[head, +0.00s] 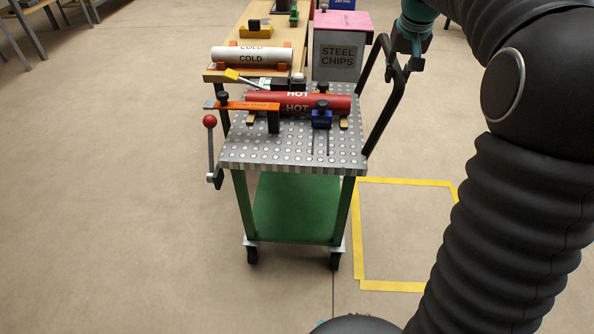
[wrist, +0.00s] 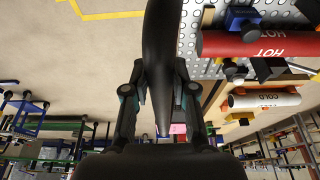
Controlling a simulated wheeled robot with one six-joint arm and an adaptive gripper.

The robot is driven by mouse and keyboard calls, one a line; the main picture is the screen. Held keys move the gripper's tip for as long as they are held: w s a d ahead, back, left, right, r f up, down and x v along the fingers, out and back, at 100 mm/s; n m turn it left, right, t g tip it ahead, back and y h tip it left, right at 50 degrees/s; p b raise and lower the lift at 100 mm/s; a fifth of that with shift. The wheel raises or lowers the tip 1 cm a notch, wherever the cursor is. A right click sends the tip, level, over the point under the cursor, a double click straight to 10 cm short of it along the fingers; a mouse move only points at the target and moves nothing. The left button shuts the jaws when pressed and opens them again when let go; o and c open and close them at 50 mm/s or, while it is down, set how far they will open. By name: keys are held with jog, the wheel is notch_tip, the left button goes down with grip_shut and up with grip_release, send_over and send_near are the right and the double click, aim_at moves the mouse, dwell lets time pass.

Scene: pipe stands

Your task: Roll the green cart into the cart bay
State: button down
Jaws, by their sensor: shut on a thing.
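The green cart (head: 295,205) stands upright on the floor in the middle of the head view, with a perforated metal top and black casters. Its black push handle (head: 385,105) rises on the right side. My gripper (head: 405,55) is shut on the upper part of this handle. In the wrist view the dark handle bar (wrist: 162,50) runs between the two fingers of my gripper (wrist: 160,98). The cart bay (head: 358,235), a yellow taped rectangle, lies on the floor right of the cart; my arm hides its right part. The cart's wheels are outside the tape.
A red HOT pipe (head: 330,103) lies on the cart top with clamps. A red-knobbed lever (head: 210,122) sticks out left. Behind stand a wooden bench (head: 262,38) with a white COLD pipe (head: 252,56) and a STEEL CHIPS bin (head: 338,60).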

jog(key=shift+d+p, duration=0.4)
jog(key=shift+d, duration=2.05)
jog(key=d+p, duration=0.1)
jog(key=d, duration=0.6)
jog(key=shift+d, duration=0.4)
jog(key=shift+r, duration=0.1)
jog(key=d, duration=0.8)
jog(key=shift+d+r, duration=0.1)
